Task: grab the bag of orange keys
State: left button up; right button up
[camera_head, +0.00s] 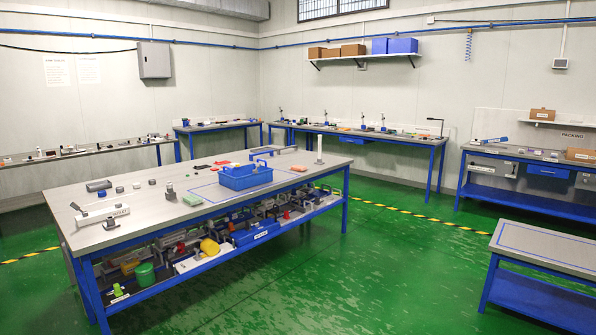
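I cannot make out a bag of orange keys for certain at this distance. A small orange-red item (299,168) lies near the far right end of the big grey-topped table (150,185), and I cannot tell what it is. Another small orange patch (345,129) shows on the far back bench (400,138), also too small to identify. Neither of my grippers shows in the view.
A blue tote (245,177) stands on the big table, whose lower shelf is crowded. A low blue-framed table (548,244) stands at the right. A packing bench (520,153) stands behind it. Green floor (390,270) between the tables is clear.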

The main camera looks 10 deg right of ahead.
aim_at(296, 168)
jog(key=i+l+z, duration=0.15)
jog(key=i+z, duration=0.2)
jog(key=i, duration=0.5)
jog(key=i+z, duration=0.35)
jog(key=i, duration=0.55)
jog(key=i+z, duration=0.25)
jog(key=i, duration=0.4)
jog(key=i+z, duration=0.3)
jog(key=i, duration=0.4)
jog(key=i+j+z, duration=0.25)
jog(key=i, duration=0.4)
jog(key=i+u, duration=0.3)
jog(key=i, duration=0.2)
jog(key=i+u, duration=0.3)
jog(key=i, duration=0.2)
jog(key=i+l+u, duration=0.3)
jog(key=i, duration=0.15)
jog(key=i+l+u, duration=0.3)
jog(key=i, duration=0.2)
jog(key=j, duration=0.1)
